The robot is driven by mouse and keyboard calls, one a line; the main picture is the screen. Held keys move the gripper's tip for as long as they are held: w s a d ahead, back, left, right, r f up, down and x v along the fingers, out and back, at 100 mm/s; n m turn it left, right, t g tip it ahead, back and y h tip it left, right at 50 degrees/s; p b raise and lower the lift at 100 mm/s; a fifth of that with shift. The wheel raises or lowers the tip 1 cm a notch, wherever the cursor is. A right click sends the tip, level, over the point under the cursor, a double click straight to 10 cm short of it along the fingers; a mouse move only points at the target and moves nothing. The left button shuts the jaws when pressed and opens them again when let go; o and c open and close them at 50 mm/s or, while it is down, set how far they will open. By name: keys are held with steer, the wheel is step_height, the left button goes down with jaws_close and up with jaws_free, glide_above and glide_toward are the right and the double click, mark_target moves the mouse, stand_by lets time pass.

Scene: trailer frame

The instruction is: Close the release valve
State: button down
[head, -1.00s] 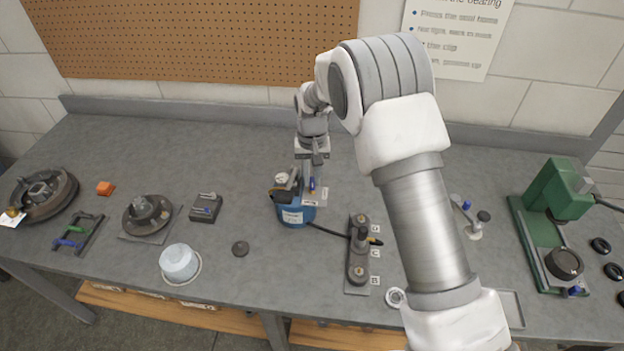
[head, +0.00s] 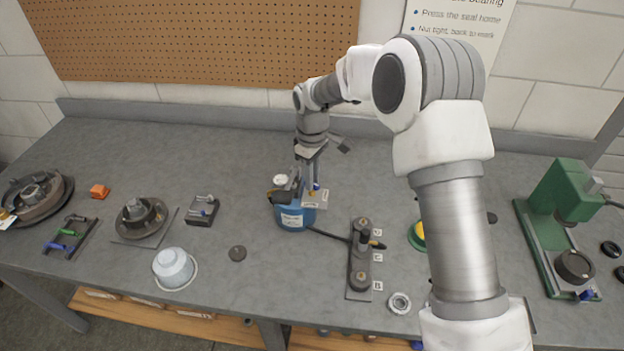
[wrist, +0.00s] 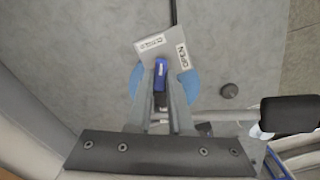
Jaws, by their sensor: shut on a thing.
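The release valve's small blue lever (wrist: 160,75) shows between my fingers in the wrist view. It sits at a light plate (wrist: 165,45) with a CLOSED label on its left part and an OPEN label on its right. The lever's exact angle to the labels is hard to tell. The valve is on a round blue pump unit (head: 292,217) in the middle of the bench. My gripper (wrist: 160,98) is shut on the lever from above. In the head view my gripper (head: 309,178) hides part of the valve.
A black hose runs from the pump to a dark block (head: 360,270) with lettered posts. A green press (head: 560,220) stands right. A pegboard wall (head: 200,40) is behind.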

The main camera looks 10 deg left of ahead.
steer(key=n, duration=0.4)
steer(key=shift+n, duration=0.3)
stand_by(0.3)
steer(key=c, duration=0.8)
jaws_free()
steer(key=shift+r, duration=0.1)
step_height(320, 180, up, 17)
steer(key=shift+r, duration=0.15)
